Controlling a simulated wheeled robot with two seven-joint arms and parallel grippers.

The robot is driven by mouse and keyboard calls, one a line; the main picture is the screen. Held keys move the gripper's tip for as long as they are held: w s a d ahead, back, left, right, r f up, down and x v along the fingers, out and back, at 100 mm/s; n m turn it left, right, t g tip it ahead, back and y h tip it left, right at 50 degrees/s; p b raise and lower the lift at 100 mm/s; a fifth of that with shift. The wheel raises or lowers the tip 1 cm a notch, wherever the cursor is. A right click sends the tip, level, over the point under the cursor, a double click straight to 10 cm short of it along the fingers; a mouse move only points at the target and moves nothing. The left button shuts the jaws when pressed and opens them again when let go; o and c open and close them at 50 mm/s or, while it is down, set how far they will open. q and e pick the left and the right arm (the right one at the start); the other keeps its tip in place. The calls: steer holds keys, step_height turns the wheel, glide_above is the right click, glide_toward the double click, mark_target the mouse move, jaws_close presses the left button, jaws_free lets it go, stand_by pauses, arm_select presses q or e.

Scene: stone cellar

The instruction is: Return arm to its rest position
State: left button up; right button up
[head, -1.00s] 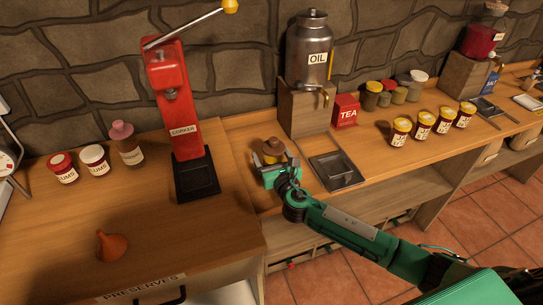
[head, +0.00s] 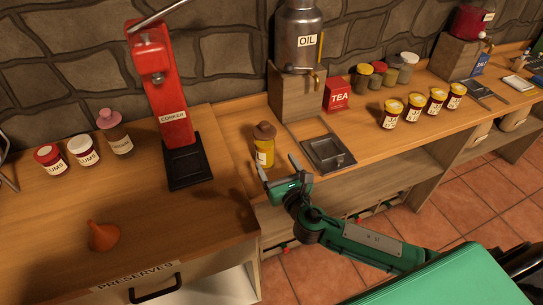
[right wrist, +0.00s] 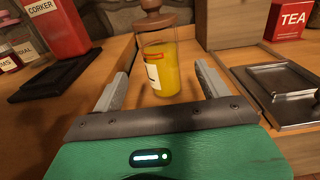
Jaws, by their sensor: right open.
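My right gripper (head: 281,176) is open and empty at the front edge of the wooden counter, its arm coming in from the lower right. In the right wrist view its two grey fingers (right wrist: 163,88) stand wide apart. A bottle of yellow liquid with a brown stopper (head: 264,147) stands upright on the counter just beyond the fingertips. It also shows in the right wrist view (right wrist: 160,60), behind the gap between the fingers and apart from them. My left gripper is not in view.
A dark metal tray (head: 313,146) lies right of the bottle, near the oil can (head: 298,45) on its wooden stand and a red tea box (head: 338,95). The red corker (head: 160,90) stands left. An orange funnel (head: 103,236) and several jars are on the left counter.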

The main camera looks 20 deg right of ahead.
steer(key=shift+s, duration=0.4)
steer(key=shift+s+d+f+m+h, duration=0.2)
steer(key=shift+m+h, duration=0.1)
steer(key=shift+m, duration=0.5)
steer(key=s+d+f+m+g, duration=0.1)
steer(key=s+f+m+g, duration=0.35)
steer(key=s+m, duration=0.55)
steer(key=s+f+m+g, duration=0.3)
steer(key=s+m+g, duration=0.2)
steer(key=s+m, duration=0.5)
steer(key=s+d+f+m+g, duration=0.1)
steer(key=s+f+m+g, duration=0.35)
steer(key=m, duration=0.75)
steer(key=s+f+g+p, duration=0.2)
steer(key=s+f+p, duration=0.15)
steer(key=f, duration=2.45)
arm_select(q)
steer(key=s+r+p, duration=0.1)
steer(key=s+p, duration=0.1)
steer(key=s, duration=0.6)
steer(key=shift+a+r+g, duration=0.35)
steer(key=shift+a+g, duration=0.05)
arm_select(e)
steer(key=s+d+f+g, duration=0.1)
steer(key=s+d+f, duration=0.2)
steer(key=s+f, duration=1.2)
steer(key=s, duration=0.4)
steer(key=shift+d+f, duration=0.15)
steer(key=shift+f, duration=0.1)
